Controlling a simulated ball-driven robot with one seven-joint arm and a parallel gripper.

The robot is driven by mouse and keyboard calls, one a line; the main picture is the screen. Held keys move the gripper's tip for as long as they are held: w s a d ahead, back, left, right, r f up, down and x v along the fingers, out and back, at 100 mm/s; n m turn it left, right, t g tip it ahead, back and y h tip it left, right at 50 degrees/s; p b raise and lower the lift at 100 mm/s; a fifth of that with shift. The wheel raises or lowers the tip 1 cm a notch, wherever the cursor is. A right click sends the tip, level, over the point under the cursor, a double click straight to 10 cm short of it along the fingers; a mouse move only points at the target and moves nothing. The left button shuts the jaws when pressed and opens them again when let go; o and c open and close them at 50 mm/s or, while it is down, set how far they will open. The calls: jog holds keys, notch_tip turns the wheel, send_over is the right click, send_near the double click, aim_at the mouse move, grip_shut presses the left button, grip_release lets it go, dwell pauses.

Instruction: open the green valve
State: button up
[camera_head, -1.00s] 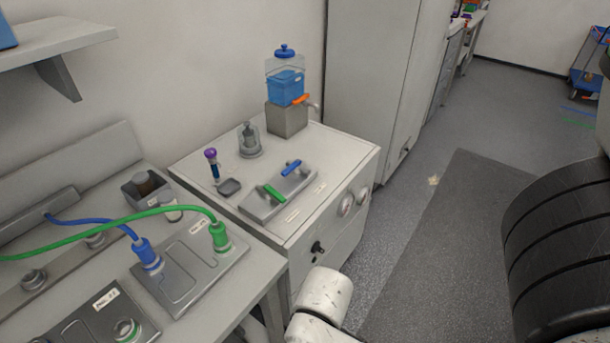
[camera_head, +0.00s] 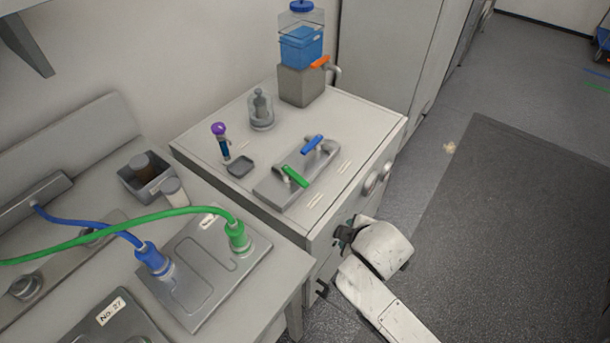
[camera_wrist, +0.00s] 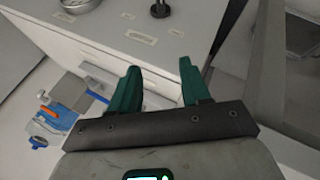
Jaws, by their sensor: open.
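The green valve (camera_head: 294,176) is a short green lever on a grey valve block (camera_head: 268,192) on top of the white cabinet (camera_head: 350,112). Its handle lies at a slant along the block's near end. A blue valve lever (camera_head: 313,144) sits at the block's far end. My gripper (camera_head: 343,236) is beside the cabinet's front face, lower than the valve and to its right, apart from it. In the wrist view its two green fingers (camera_wrist: 160,78) are spread with nothing between them. The green valve is not seen in that view.
A purple-topped tube (camera_head: 221,142), small grey dish (camera_head: 240,165), glass jar (camera_head: 261,112) and blue-filled dispenser (camera_head: 301,48) stand on the cabinet. A green cable (camera_head: 120,228) arches over the left bench.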

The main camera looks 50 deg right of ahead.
jog(key=w+d+r+n+t+h+b, duration=0.2)
jog(key=w+d+n+t+h, duration=0.2)
jog(key=d+n, duration=0.25)
jog(key=n+t+y+b, duration=0.5)
jog(key=n+t, duration=0.3)
jog(key=n, duration=1.6)
send_near(299, 178)
jog(key=shift+s+d+f+m, duration=0.15)
jog(key=shift+s+m, duration=0.1)
jog(key=shift+s, duration=0.2)
jog(key=shift+w+y, duration=0.15)
jog(key=shift+y, duration=0.15)
jog(key=w, duration=0.3)
jog(key=w+d+p, duration=0.1)
jog(key=w, duration=0.3)
jog(key=w+p, duration=0.1)
jog(key=w, duration=0.2)
jog(key=shift+w+d, duration=0.15)
jog(key=shift+d, duration=0.15)
grip_shut()
